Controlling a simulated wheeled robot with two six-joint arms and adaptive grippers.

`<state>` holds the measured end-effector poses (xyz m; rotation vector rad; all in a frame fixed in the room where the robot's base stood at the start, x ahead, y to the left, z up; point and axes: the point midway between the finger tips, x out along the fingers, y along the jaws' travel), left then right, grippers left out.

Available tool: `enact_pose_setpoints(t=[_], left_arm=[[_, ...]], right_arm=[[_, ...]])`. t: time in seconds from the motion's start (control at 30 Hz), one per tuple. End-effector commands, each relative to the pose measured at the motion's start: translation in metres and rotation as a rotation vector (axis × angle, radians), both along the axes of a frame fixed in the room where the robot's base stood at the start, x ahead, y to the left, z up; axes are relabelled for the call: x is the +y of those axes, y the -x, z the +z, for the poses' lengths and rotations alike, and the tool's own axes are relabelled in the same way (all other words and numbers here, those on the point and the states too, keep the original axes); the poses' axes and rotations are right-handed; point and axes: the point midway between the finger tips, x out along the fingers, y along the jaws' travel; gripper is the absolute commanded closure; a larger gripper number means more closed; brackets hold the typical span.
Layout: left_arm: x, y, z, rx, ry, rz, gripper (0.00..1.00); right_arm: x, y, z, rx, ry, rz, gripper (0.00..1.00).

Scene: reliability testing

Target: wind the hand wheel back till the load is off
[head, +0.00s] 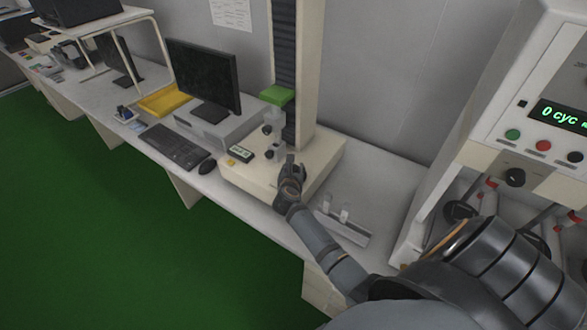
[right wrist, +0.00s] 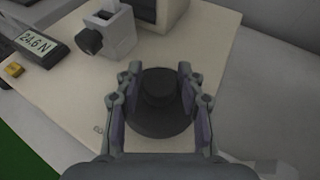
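The hand wheel (right wrist: 158,122) is a dark round wheel with a raised hub, on the pale base of the test stand (head: 240,176). My right gripper (right wrist: 160,72) has one finger on each side of the wheel, with little or no gap visible between them, and looks shut on it. In the head view my right gripper (head: 291,168) is at the front right of the stand's column and mostly hides the wheel. The readout (right wrist: 40,40) on the base shows 24.6 N. My left gripper is in neither view.
A monitor (head: 203,75), a keyboard (head: 173,146) and a mouse (head: 207,166) are left of the stand. A small rack (head: 343,226) with pale pieces lies right of it. A machine with a green display (head: 561,115) stands at the far right.

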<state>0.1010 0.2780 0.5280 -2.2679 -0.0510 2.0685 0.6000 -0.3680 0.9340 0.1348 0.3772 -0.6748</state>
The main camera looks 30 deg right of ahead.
Motion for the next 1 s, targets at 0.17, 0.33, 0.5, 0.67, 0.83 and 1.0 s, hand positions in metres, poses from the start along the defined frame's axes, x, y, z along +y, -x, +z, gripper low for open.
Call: enact_pose_setpoints(t=[0.17, 0.33, 0.5, 0.67, 0.83, 1.0], left_arm=[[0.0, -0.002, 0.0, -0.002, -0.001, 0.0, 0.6], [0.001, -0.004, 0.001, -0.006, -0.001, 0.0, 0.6], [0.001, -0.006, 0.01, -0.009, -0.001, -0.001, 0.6], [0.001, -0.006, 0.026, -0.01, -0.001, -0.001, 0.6], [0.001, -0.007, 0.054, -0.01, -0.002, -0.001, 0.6], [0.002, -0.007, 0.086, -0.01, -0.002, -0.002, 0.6]], right_arm=[[0.0, 0.0, 0.0, 0.0, 0.0, 0.0, 0.9], [0.0, 0.0, 0.0, 0.0, 0.001, 0.004, 0.98], [0.0, 0.0, 0.002, 0.002, 0.001, 0.038, 0.98], [-0.001, 0.001, 0.005, 0.003, 0.002, 0.119, 0.98], [-0.002, 0.001, 0.008, 0.006, 0.003, 0.255, 0.98], [-0.003, 0.001, 0.009, 0.006, 0.003, 0.409, 0.97]])
